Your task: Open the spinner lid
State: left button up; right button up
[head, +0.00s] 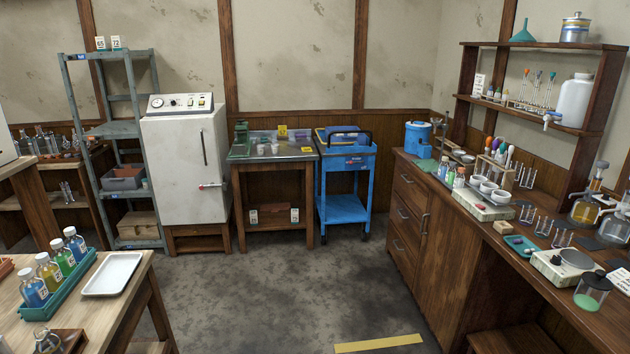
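Nothing in view is clearly marked as the spinner. A blue, round-bodied device (417,138) with a dark handle or knob on top stands at the far left end of the right-hand wooden bench. It may be the spinner, but it is too small to be sure, and I cannot tell whether its top is a separate lid or how that lid sits. Neither of my grippers shows in the head view.
The right-hand bench (440,210) holds a crucible tray (483,207), a white device with a round plate (568,267) and several glass items. A blue cart (345,208) and a white cabinet (187,160) stand at the back. The middle floor (270,290) is clear.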

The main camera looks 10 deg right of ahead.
aim_at(420, 126)
jog(key=i+z, duration=0.25)
jog(key=i, duration=0.4)
jog(key=i+z, duration=0.2)
jog(key=i, duration=0.45)
jog(key=i+j+z, duration=0.25)
jog(key=i, duration=0.35)
jog(key=l, duration=0.1)
